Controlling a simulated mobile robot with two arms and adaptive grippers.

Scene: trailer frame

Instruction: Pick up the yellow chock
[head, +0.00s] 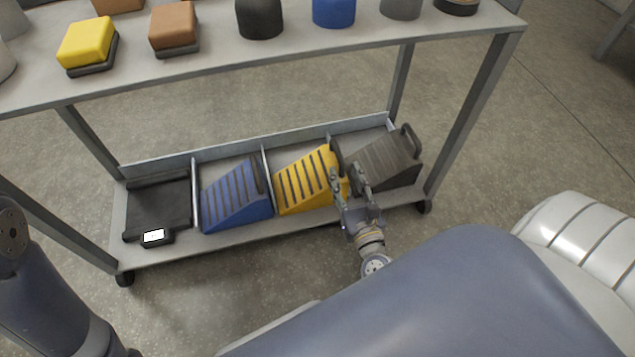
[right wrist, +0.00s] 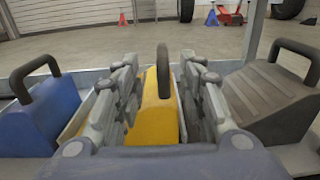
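The yellow chock (head: 308,178) is a ribbed wedge with a dark handle, on the lower shelf of the cart between the blue and grey chocks. In the right wrist view, the yellow chock (right wrist: 156,118) and its upright handle (right wrist: 163,72) show between the two fingers. My right gripper (head: 348,178) is open at the chock's right end, with its fingers either side of the handle (right wrist: 162,85). The handle stands apart from both fingers. The right finger is close to the chock's body; I cannot tell whether they touch. My left gripper is out of view.
A blue chock (head: 237,193) is left of the yellow one, and a grey chock (head: 388,160) is close on the right. A black scale-like device (head: 158,205) is far left. Thin dividers separate the bays. The upper shelf (head: 215,55) overhangs, with several blocks and round items.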

